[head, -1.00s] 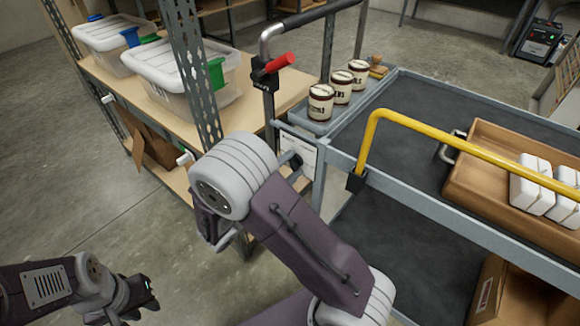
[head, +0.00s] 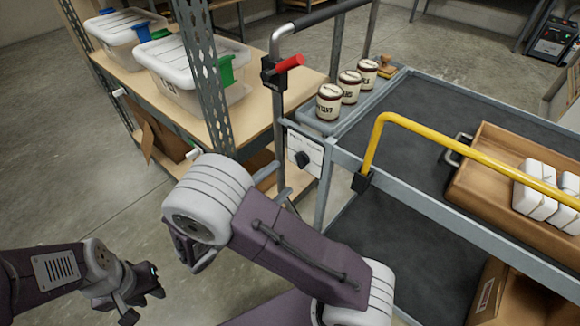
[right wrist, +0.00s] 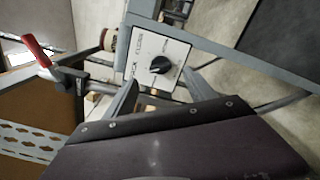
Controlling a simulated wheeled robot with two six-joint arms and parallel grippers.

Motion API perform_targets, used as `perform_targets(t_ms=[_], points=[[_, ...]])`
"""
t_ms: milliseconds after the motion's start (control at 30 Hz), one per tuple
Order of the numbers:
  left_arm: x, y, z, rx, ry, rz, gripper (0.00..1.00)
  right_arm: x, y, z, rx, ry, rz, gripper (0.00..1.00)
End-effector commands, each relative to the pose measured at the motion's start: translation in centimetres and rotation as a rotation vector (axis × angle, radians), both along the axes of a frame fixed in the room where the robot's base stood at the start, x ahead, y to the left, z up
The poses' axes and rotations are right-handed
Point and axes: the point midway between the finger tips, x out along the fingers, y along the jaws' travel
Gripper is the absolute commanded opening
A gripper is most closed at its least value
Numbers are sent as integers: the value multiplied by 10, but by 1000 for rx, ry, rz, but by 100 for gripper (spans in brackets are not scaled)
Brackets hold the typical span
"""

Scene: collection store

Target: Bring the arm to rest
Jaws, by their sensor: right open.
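My right arm crosses the middle of the head view, its big grey joint in front of the cart's corner. My right gripper (head: 275,184) shows past that joint, partly hidden by the arm. In the right wrist view the two grey fingers of the right gripper (right wrist: 160,92) are apart with nothing between them. They point at a white panel (right wrist: 150,45) with a black knob (right wrist: 160,65); the knob stands beyond the fingertips. The head view also shows the panel's knob (head: 303,158). My left gripper (head: 148,285) hangs over bare floor at lower left; its jaw opening is unclear.
A cart (head: 330,150) carries several labelled tins, a yellow rail (head: 450,147) and a wooden tray (head: 478,172). A red lever (head: 289,63) sits on the cart's handle post. A shelf (head: 262,108) with lidded bins stands at left. The floor at lower left is clear.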

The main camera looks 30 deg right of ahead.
Motion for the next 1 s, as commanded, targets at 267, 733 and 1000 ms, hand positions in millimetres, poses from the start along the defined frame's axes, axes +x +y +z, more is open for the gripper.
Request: perform_targets(t_ms=[267, 733, 1000], points=[[0, 0, 3, 0, 0, 0, 29, -6, 13, 0, 0, 0, -1, 64], [0, 0, 3, 0, 0, 0, 29, -21, -12, -11, 86, 70, -110, 64], [0, 0, 3, 0, 0, 0, 29, -138, -35, -95, 968, 272, -643, 64]])
